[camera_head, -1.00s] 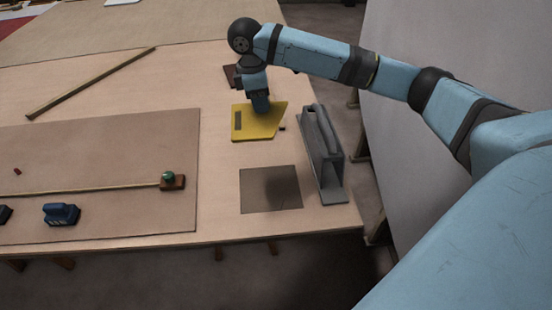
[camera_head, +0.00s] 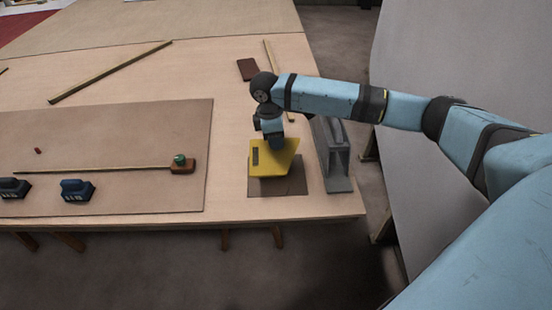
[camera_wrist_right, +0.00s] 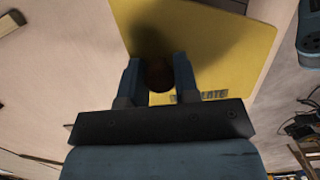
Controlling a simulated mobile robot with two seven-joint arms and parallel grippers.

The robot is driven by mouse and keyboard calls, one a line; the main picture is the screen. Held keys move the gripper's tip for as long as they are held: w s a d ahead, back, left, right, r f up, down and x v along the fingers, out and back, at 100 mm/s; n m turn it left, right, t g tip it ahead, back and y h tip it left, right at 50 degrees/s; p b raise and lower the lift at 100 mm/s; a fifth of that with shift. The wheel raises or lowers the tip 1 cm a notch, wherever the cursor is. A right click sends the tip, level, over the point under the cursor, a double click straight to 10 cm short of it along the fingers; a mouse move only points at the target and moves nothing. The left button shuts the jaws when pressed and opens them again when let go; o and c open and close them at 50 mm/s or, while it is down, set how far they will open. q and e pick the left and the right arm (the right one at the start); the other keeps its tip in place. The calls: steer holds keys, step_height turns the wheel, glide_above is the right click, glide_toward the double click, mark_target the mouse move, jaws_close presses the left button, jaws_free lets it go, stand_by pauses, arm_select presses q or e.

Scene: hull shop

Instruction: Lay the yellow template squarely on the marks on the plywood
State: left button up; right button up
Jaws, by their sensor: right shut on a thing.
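The yellow template (camera_head: 284,165) is a flat plate with one slanted side and a dark label. It hangs over the far part of a brown square sheet (camera_head: 293,189) near the table's front edge, with a shadow beneath it; the gap is hard to judge. My right gripper (camera_head: 275,142) is over the template. In the right wrist view the fingers (camera_wrist_right: 158,80) are on either side of a dark round knob on the yellow template (camera_wrist_right: 215,50), shut on it. The template hides much of the sheet, and I cannot make out the marks. My left gripper is not in view.
A grey handled tool (camera_head: 333,160) stands close to the right of the template. A dark red block (camera_head: 248,69) lies behind.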

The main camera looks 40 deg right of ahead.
mark_target(276, 154)
step_height(276, 154, down, 2)
steer(key=shift+f, duration=0.1)
step_height(276, 154, down, 4)
steer(key=shift+f+b, duration=0.1)
steer(key=shift+b, duration=0.45)
steer(key=shift+f, duration=0.3)
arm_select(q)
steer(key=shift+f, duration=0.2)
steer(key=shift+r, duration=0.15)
arm_select(e)
steer(key=o, duration=1)
steer(key=shift+f, duration=0.1)
steer(key=shift+c, duration=0.2)
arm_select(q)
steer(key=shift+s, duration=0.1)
